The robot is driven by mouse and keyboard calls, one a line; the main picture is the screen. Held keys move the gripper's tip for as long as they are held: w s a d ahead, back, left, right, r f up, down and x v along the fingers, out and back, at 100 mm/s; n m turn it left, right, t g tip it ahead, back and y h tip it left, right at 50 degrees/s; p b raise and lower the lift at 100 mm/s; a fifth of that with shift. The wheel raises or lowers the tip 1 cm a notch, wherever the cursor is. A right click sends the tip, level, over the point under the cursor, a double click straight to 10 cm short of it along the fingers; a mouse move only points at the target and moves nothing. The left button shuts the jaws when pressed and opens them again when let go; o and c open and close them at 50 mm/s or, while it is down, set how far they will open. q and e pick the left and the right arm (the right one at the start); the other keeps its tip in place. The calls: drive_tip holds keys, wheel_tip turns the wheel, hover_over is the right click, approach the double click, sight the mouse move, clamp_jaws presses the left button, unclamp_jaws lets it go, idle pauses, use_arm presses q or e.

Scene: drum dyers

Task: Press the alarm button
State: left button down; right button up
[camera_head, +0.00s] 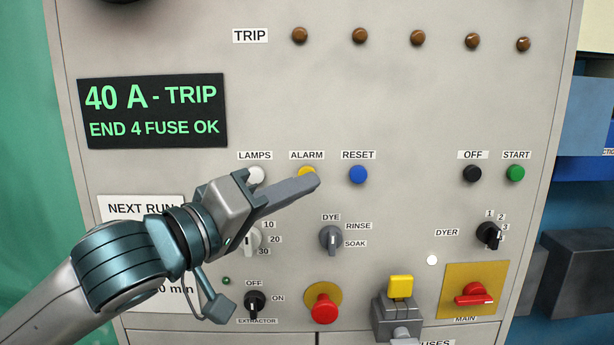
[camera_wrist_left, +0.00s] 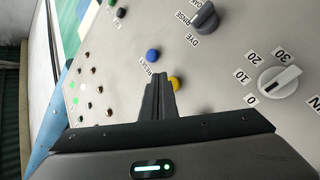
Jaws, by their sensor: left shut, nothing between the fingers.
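The yellow alarm button (camera_head: 307,171) sits under the ALARM label on the grey panel, between the white lamps button (camera_head: 256,174) and the blue reset button (camera_head: 358,174). My left gripper (camera_head: 316,181) is shut and empty. Its fingertips overlap the lower part of the alarm button in the head view, and I cannot tell whether they touch it. In the left wrist view the shut fingers (camera_wrist_left: 158,80) point toward the panel, with the alarm button (camera_wrist_left: 175,83) just right of them and the blue button (camera_wrist_left: 153,55) beyond the tips. My right gripper is not in view.
A display (camera_head: 152,110) reads "40 A - TRIP, END 4 FUSE OK". Below the buttons are a dye selector (camera_head: 330,239), a red mushroom button (camera_head: 323,307), a yellow-topped grey box (camera_head: 400,288) and a red main switch (camera_head: 474,293). Black off (camera_head: 472,173) and green start (camera_head: 515,173) buttons sit right.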

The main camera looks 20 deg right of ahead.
use_arm(q)
drive_tip(key=shift+w, duration=0.15)
idle(0.5)
drive_tip(key=shift+w+d, duration=0.1)
drive_tip(key=shift+w, duration=0.15)
drive_tip(key=shift+w+d+p, duration=0.1)
drive_tip(key=shift+w+p, duration=0.35)
drive_tip(key=shift+w, duration=0.05)
idle(0.9)
drive_tip(key=shift+s, duration=0.15)
drive_tip(key=shift+s+a, duration=0.2)
drive_tip(key=shift+s, duration=0.45)
drive_tip(key=shift+s, duration=0.15)
idle(0.3)
drive_tip(key=s, duration=0.2)
drive_tip(key=s+a+p, duration=0.1)
drive_tip(key=s, duration=0.1)
drive_tip(key=shift+s+a, duration=0.2)
drive_tip(key=shift+s, duration=0.15)
idle(0.9)
